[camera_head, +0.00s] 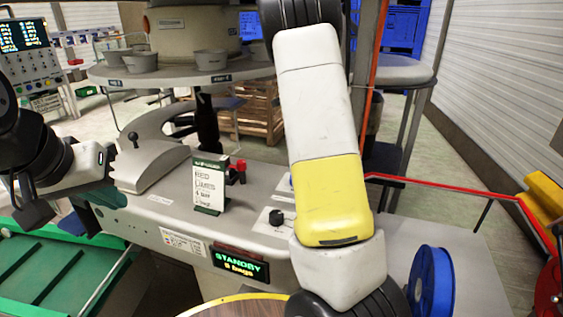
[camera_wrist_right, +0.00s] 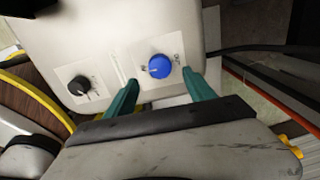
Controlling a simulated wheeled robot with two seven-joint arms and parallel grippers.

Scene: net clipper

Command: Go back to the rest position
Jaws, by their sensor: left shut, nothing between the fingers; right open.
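My left gripper (camera_head: 106,195) is at the left of the head view, with its teal fingers together and nothing between them, by the left end of the grey machine (camera_head: 150,215). My right arm's white and yellow links fill the middle of the head view and hide the right gripper there. In the right wrist view my right gripper (camera_wrist_right: 160,77) is open. Its two teal fingers are apart, one on each side of a blue knob (camera_wrist_right: 159,66) on a pale panel. Whether they touch the knob I cannot tell.
A black knob (camera_wrist_right: 79,85) sits left of the blue one. A sign card (camera_head: 209,185) stands on the machine above a STANDBY display (camera_head: 240,264). A round table with grey bowls (camera_head: 141,61) is behind. A blue reel (camera_head: 431,282) and red rail (camera_head: 450,187) are at right.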

